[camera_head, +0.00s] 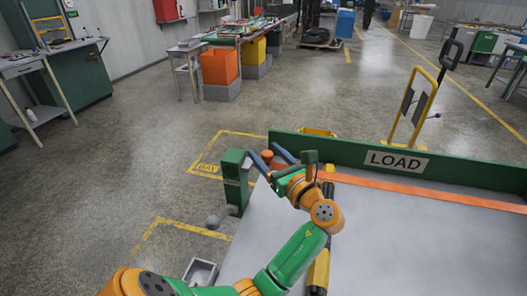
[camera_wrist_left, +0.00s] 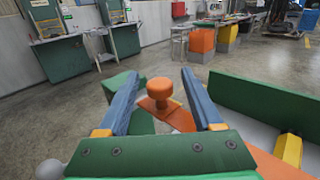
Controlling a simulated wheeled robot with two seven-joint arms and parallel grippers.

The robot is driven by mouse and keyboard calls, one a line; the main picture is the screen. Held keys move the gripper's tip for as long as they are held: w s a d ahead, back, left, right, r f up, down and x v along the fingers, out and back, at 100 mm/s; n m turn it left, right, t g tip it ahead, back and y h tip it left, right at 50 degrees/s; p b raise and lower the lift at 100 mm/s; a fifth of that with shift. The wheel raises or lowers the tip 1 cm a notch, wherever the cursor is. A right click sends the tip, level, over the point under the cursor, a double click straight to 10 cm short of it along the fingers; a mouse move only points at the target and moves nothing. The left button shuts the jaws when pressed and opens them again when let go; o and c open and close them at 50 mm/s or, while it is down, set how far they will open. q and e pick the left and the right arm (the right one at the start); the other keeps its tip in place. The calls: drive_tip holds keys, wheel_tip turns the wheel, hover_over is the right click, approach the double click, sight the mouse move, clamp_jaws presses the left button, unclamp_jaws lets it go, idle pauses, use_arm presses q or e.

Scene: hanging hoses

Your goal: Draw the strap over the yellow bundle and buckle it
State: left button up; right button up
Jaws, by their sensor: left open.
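The orange strap (camera_head: 430,190) lies across the grey bed along the green board. In the wrist view, an orange mushroom-shaped knob (camera_wrist_left: 160,88) stands on an orange plate at the strap's end. My left gripper (camera_head: 264,152) is open, its two blue fingers spread either side of the knob in the wrist view; I cannot tell whether they touch it. The yellow bundle (camera_head: 319,270), with dark bands, runs under my left arm, which hides part of it. A green post (camera_head: 233,180) with a grey handle, possibly the buckle, stands left of the gripper. My right gripper is out of view.
The green board (camera_head: 465,174) marked LOAD rises along the bed's far edge. A yellow-framed stand (camera_head: 411,110) is behind it. The bed (camera_head: 420,250) right of my arm is clear. A grey tray (camera_head: 200,273) sits at lower left.

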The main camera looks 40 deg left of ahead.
sight(251, 164)
use_arm(q)
drive_tip(key=shift+d, duration=0.1)
clamp_jaws()
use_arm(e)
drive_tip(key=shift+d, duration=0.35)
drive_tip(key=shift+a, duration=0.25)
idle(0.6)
use_arm(q)
drive_tip(key=s+a+p, duration=0.1)
drive_tip(key=a, duration=0.1)
drive_tip(key=s+a+p, duration=0.1)
drive_tip(key=a+p, duration=0.1)
drive_tip(key=shift+s+r, duration=0.1)
drive_tip(key=shift+s, duration=0.05)
drive_tip(key=shift+d, duration=0.15)
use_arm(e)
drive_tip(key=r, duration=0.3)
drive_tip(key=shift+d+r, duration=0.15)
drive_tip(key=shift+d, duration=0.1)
